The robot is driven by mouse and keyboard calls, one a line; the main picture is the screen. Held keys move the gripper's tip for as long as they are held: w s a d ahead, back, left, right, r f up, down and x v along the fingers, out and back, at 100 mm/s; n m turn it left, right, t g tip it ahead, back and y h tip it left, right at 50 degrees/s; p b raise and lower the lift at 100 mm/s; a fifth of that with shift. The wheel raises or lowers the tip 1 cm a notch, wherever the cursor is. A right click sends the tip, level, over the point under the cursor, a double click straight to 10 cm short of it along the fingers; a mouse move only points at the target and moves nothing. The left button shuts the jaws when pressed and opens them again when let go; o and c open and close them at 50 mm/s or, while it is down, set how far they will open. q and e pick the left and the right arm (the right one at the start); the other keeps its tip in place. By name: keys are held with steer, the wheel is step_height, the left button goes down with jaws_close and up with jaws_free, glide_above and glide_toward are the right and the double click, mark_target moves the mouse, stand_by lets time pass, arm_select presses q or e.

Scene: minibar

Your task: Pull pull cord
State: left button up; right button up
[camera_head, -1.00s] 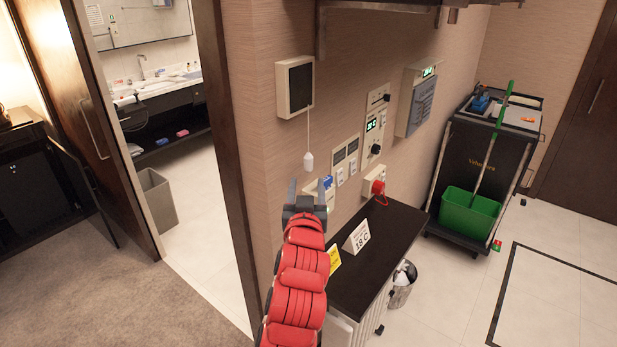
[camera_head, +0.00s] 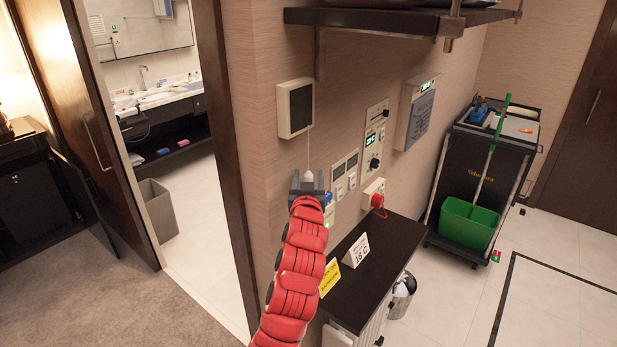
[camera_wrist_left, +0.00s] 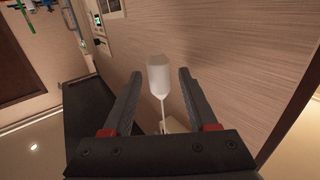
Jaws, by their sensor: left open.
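The pull cord (camera_head: 309,140) hangs from a dark-fronted box (camera_head: 296,108) on the wall and ends in a white bell-shaped handle (camera_head: 308,177). My left gripper (camera_head: 308,180) is open at the handle's height, its fingers pointing toward the wall. In the left wrist view the handle (camera_wrist_left: 158,70) lies between the two open fingers (camera_wrist_left: 157,98), with a gap on each side. The cord (camera_wrist_left: 164,112) runs from it toward the gripper body in that view. My right gripper is not in view.
A dark-topped cabinet (camera_head: 385,262) with a white sign (camera_head: 356,249) and a yellow sign (camera_head: 330,277) stands below the wall panels. A red knob (camera_head: 377,201) sticks out from the wall. A shelf (camera_head: 385,18) overhangs above. A cleaning cart (camera_head: 480,185) stands at right.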

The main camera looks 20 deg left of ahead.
arm_select(q)
jaws_close()
steer(key=shift+f, duration=0.1)
stand_by(1.2)
